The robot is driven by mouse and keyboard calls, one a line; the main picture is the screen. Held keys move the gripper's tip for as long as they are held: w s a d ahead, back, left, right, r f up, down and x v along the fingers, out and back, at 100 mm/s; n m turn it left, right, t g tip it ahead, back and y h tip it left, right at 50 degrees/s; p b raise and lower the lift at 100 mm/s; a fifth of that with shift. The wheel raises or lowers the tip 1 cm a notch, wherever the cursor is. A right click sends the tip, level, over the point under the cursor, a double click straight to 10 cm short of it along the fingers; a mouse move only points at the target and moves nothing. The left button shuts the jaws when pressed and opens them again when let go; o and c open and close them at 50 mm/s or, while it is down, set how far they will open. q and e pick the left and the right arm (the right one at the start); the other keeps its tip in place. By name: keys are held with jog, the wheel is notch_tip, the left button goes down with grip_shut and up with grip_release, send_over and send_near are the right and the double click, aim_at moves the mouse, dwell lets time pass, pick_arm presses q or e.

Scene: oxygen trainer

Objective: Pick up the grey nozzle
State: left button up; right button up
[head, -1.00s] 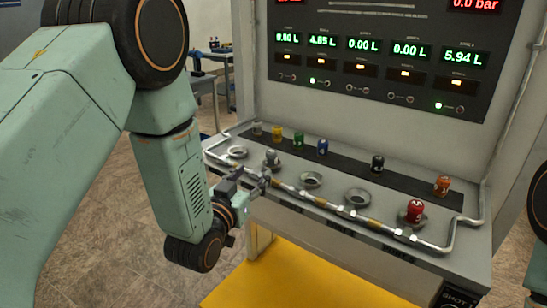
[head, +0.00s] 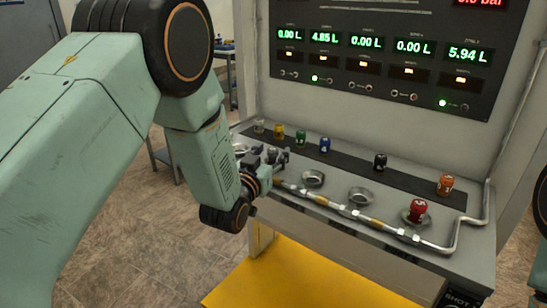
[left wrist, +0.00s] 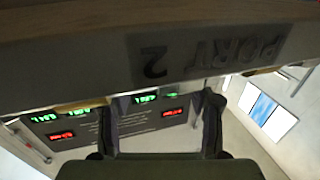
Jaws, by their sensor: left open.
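The grey nozzle (head: 272,154) stands in the second cup from the left on the panel's shelf, partly hidden by my gripper. My left gripper (head: 273,160) is open at this nozzle, with its fingers close by it. I cannot tell whether they touch it. In the left wrist view, the two fingers of the left gripper (left wrist: 163,110) are spread apart below an upside-down PORT 2 label; the nozzle does not show there. My right gripper is not in view.
A back row holds pale (head: 259,126), yellow (head: 279,131), green (head: 301,139), blue (head: 325,144), black (head: 380,161) and orange (head: 445,184) nozzles. A red nozzle (head: 418,209) sits in the right cup. Empty cups (head: 314,178) lie between. A metal pipe (head: 380,225) runs along the front.

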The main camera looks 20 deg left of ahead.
pick_arm(q)
jog(key=shift+w+a, duration=0.1)
jog(key=shift+w, duration=0.1)
jog(key=shift+c, duration=0.4)
grip_shut()
